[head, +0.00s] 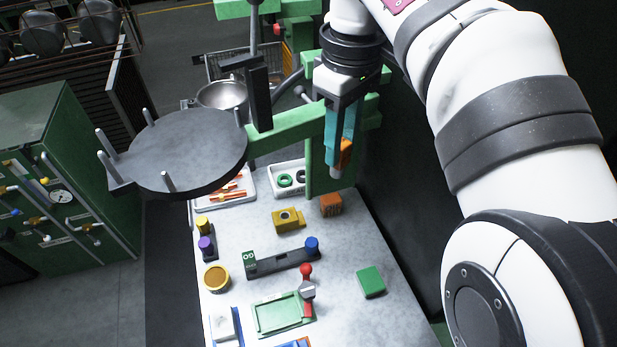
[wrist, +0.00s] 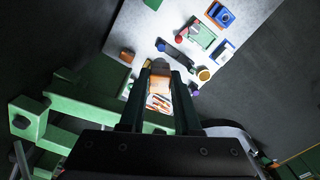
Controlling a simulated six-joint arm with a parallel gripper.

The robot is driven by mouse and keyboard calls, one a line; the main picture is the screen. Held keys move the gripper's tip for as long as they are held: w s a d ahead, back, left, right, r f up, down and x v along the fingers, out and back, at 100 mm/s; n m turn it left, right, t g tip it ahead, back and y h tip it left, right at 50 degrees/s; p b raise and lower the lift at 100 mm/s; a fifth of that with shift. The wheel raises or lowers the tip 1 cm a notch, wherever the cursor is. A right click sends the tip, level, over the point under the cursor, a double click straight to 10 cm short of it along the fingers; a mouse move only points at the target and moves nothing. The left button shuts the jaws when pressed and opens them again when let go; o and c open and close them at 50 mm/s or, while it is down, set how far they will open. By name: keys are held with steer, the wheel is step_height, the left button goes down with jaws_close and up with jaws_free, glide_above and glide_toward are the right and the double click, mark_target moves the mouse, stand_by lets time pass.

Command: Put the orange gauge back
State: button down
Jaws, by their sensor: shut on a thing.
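My gripper (head: 341,157) points down above the far right part of the table. It is shut on an orange piece (head: 346,153), which I take to be the orange gauge. In the wrist view the orange piece (wrist: 160,84) sits between the two dark fingers, clear of the tabletop. The fingers hide part of it, so its full shape cannot be told. The place it belongs is not clear from the views.
A white tray (head: 247,199) with orange sticks, a tray with green rings (head: 285,180) and an orange-brown block (head: 331,204) lie below. A green post and beam (head: 290,130) stand close to my gripper. A yellow block (head: 288,220) and a black bar (head: 280,262) are nearer.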

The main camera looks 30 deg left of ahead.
step_height(320, 180, down, 18)
steer(key=d+n, duration=0.2)
steer(key=n, duration=1)
steer(key=s+a+f, duration=0.1)
steer(key=a+f, duration=0.2)
steer(key=s+a+f, duration=0.2)
steer(key=a+f, duration=0.2)
steer(key=s+a+f, duration=0.1)
steer(key=a+f, duration=0.3)
steer(key=shift+s+a+f, duration=0.1)
steer(key=shift+s+f, duration=0.15)
steer(key=shift+s, duration=0.05)
steer(key=shift+f, duration=0.2)
steer(key=shift+f, duration=0.1)
steer(key=shift+f, duration=0.5)
steer(key=c, duration=0.6)
jaws_free()
